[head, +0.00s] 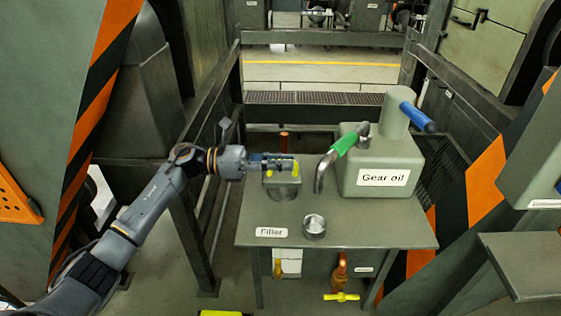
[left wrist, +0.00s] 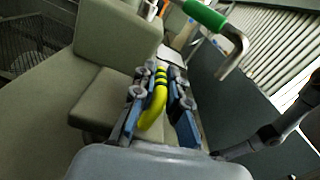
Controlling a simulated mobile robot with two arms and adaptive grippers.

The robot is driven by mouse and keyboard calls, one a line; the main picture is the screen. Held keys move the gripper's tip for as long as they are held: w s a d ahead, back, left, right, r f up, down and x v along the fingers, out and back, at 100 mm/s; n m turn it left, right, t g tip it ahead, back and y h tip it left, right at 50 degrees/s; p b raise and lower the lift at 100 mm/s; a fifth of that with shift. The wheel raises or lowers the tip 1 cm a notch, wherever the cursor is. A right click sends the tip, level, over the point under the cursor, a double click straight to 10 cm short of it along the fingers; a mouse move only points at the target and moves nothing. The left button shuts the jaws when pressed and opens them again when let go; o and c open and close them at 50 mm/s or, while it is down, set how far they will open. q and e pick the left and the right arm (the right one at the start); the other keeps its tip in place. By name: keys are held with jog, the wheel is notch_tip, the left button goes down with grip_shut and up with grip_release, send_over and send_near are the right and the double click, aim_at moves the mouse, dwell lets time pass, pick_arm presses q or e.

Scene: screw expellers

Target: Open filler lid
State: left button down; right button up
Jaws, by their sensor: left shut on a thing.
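The filler is a small grey-green box (head: 283,190) on the left part of the metal table (head: 370,226). A yellow curved handle (head: 296,167) shows at its top. My left gripper (head: 275,164) reaches in from the left over the filler, its fingers at this handle. In the left wrist view the blue-grey fingers (left wrist: 159,104) are closed around the yellow handle (left wrist: 154,108), with the curved end sticking out toward the camera. The lid itself is mostly hidden by the gripper, and I cannot tell whether it is raised. My right gripper is not in view.
A gear oil tank (head: 386,165) with a blue handle (head: 417,115) stands to the right. A bent pipe with a green grip (head: 345,143) rises between it and the filler. A metal cup (head: 314,227) sits near the front. Railings (head: 212,120) flank the left.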

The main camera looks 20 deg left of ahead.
pick_arm(q)
jog(key=shift+w+a+r+n+b, duration=0.2)
jog(key=shift+w+r+n, duration=0.25)
jog(key=shift+n, duration=0.35)
jog(key=shift+w+a+r+n+b, duration=0.1)
jog(key=shift+w+r+n+b, duration=0.25)
jog(key=shift+n, duration=0.45)
jog(key=n, duration=0.1)
jog(key=w, duration=0.1)
jog(key=w+r+n, duration=0.1)
jog(key=shift+a+n, duration=0.25)
jog(key=shift+n, duration=0.05)
jog(key=n, duration=0.1)
jog(key=w+n, duration=0.1)
jog(key=w+b, duration=0.1)
jog(key=shift+a+r+n, duration=0.25)
jog(key=shift+r+n, duration=0.1)
jog(key=shift+n, duration=0.05)
jog(key=w+a+f+n+b, duration=0.2)
jog(key=w+n+b, duration=0.4)
jog(key=n, duration=0.4)
jog(key=shift+w+f+b, duration=0.35)
jog(key=shift+w+f, duration=0.05)
jog(key=shift+w, duration=0.4)
jog(key=shift+a+f, duration=0.1)
jog(key=shift+a, duration=0.05)
